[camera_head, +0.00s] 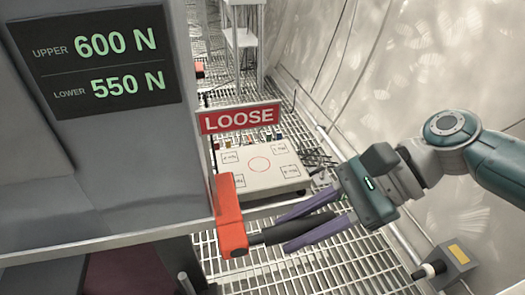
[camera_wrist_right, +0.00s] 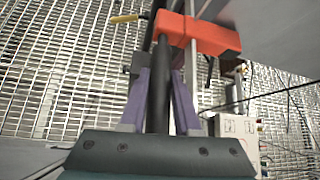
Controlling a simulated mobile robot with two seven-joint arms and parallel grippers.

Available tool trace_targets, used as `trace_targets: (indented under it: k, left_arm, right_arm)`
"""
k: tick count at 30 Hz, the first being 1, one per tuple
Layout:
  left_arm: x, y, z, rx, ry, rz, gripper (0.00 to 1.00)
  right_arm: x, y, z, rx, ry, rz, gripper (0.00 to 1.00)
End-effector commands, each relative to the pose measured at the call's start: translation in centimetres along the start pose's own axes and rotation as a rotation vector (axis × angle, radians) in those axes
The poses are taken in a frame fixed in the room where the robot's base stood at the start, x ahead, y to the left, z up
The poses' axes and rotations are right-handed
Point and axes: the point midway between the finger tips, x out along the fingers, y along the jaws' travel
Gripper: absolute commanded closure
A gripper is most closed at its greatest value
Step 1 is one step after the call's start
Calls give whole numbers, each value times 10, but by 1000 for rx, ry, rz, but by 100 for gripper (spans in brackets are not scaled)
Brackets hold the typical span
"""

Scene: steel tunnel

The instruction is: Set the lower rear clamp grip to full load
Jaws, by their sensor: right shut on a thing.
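An orange clamp (camera_head: 229,215) sits at the edge of the grey bench, with a dark grip (camera_head: 310,227) pointing right from it. My right gripper (camera_head: 286,231) has its purple fingers shut around this grip. In the right wrist view the dark grip (camera_wrist_right: 159,90) runs between the fingers (camera_wrist_right: 160,75) up to the orange clamp (camera_wrist_right: 205,37). A display (camera_head: 97,65) reads UPPER 600 N and LOWER 550 N. A red sign (camera_head: 240,117) reads LOOSE. My left gripper is out of view.
A white board (camera_head: 259,168) with a red circle and small labels lies behind the clamp, small coloured items at its far edge. A grey box (camera_head: 452,262) with a yellow patch and dark knob stands lower right. The floor is open steel grating (camera_head: 330,265). A pale curved wall rises at right.

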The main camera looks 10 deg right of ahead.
Motion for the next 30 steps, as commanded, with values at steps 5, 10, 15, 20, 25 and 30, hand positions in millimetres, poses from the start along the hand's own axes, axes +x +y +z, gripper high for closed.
trace_targets:
  k: [5, 10, 15, 20, 25, 30]
  left_arm:
    - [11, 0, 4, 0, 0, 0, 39]
    - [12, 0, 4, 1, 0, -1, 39]
    - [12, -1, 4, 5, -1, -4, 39]
    - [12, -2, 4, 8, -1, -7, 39]
    - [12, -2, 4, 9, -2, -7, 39]
    - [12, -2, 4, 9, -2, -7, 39]
  right_arm:
    - [4, 1, -4, 6, -46, -6, 100]
    - [4, 1, -4, 7, -59, -8, 100]
    - [3, 2, -4, 8, -59, -7, 100]
    - [4, 2, -4, 9, -58, -7, 66]
    - [3, 2, -4, 9, -58, -7, 47]
    - [3, 1, -4, 8, -58, -8, 39]
